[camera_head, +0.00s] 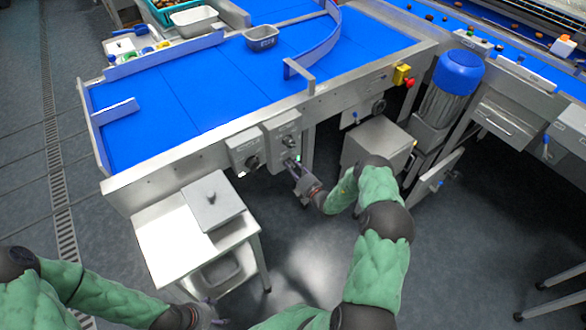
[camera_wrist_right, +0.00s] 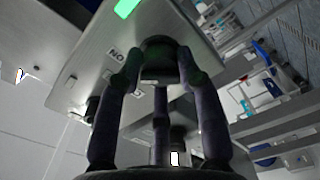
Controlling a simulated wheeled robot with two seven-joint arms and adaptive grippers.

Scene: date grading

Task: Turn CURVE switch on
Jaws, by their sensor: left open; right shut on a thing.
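Two grey switch boxes are fixed to the front of the conveyor table: a left box (camera_head: 246,151) and a right box (camera_head: 283,131), each with a dark knob. Their name labels are too small to read. My right gripper (camera_head: 291,163) is at the lower edge of the right box. In the right wrist view its fingers (camera_wrist_right: 160,70) are closed around the dark switch knob (camera_wrist_right: 160,45). A small label (camera_wrist_right: 115,54) beside it appears to read ON, turned over, and a bright green patch (camera_wrist_right: 127,8) shows on the box. My left gripper (camera_head: 207,314) is low at the bottom edge, away from the boxes.
A steel side table (camera_head: 160,240) with a grey lidded box (camera_head: 212,202) stands left of the switch boxes. A steel cabinet (camera_head: 375,143) stands to the right. A red emergency button (camera_head: 409,82) is on the table front. The blue belt (camera_head: 190,100) lies above.

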